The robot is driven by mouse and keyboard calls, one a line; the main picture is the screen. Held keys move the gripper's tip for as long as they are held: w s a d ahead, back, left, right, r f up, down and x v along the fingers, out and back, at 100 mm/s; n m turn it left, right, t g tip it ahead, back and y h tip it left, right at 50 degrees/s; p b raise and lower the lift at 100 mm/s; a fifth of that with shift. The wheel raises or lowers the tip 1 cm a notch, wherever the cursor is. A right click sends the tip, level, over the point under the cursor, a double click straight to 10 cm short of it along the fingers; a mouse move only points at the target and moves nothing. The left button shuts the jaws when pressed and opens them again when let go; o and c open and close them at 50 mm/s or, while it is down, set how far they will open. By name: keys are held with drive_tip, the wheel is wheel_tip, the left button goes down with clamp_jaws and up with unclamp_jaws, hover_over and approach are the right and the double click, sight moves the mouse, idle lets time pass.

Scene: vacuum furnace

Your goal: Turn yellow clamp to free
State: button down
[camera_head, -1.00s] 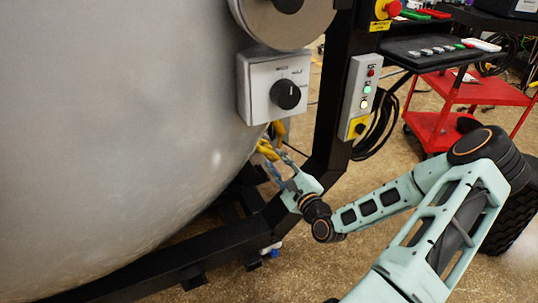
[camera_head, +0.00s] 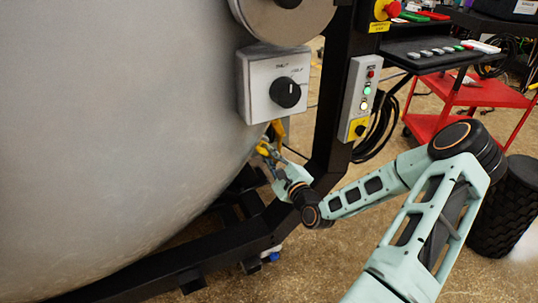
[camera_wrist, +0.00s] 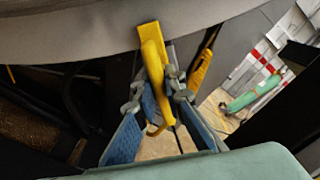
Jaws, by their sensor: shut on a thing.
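The yellow clamp (camera_wrist: 151,62) hangs at the lower edge of the large grey furnace vessel. In the wrist view it has a flat upper part and a curved lower part between my fingers. My gripper (camera_wrist: 155,93) is shut on this lower part, with one blue-padded finger on each side. In the head view my gripper (camera_head: 272,165) is below the control box, and the clamp (camera_head: 263,149) shows only as small yellow bits, partly hidden. A second yellow-orange piece (camera_wrist: 202,69) hangs to the right, apart from my fingers.
The grey vessel (camera_head: 110,130) fills the left. A box with a black knob (camera_head: 286,93) is just above my gripper. A black frame post (camera_head: 333,110) with a button panel (camera_head: 361,98) stands close to its right. A red cart (camera_head: 470,92) is farther back.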

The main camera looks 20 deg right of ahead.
drive_tip(key=shift+n, duration=0.3)
drive_tip(key=n, duration=0.4)
drive_tip(key=shift+f+n, duration=0.1)
drive_tip(key=shift+n, duration=0.2)
drive_tip(key=n+b, duration=0.1)
drive_tip(key=n, duration=0.4)
drive_tip(key=shift+n, duration=0.3)
drive_tip(key=n+b, duration=0.2)
drive_tip(key=n, duration=0.2)
drive_tip(key=shift+f, duration=0.1)
drive_tip(key=shift+n+b, duration=0.8)
drive_tip(key=shift+n, duration=0.7)
drive_tip(key=c, duration=2)
unclamp_jaws()
